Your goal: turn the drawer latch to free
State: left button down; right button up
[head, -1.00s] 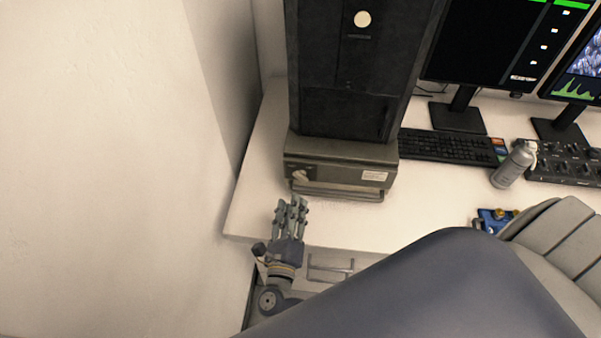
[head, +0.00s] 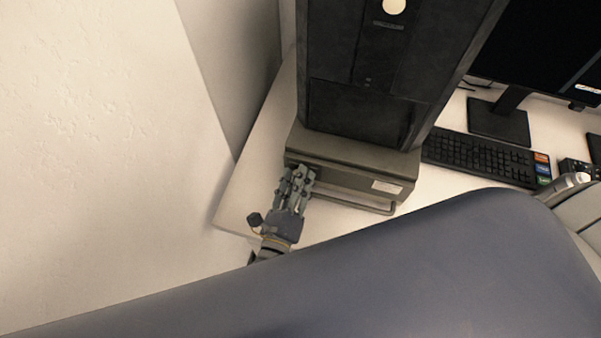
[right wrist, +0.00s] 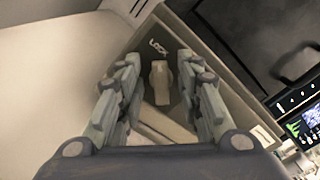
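The drawer unit (head: 345,179) is a grey box under the tall black cabinet, with a bar handle along its front. In the right wrist view the latch (right wrist: 160,84) is a small pale knob on the dark drawer front, below the word LOCK (right wrist: 158,48). My right gripper (head: 298,174) is at the left end of the drawer front and hides the latch in the head view. In the right wrist view the right gripper (right wrist: 162,75) is open, its fingers on either side of the latch with gaps showing. My left gripper is not in view.
The black cabinet (head: 375,75) stands on the drawer unit. The bar handle (head: 350,203) is just right of my right gripper. A keyboard (head: 480,157) and monitor stand (head: 499,122) are to the right. White desktop (head: 250,175) is bare at left, beside a wall.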

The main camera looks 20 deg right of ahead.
jog(key=shift+s, duration=0.1)
grip_shut()
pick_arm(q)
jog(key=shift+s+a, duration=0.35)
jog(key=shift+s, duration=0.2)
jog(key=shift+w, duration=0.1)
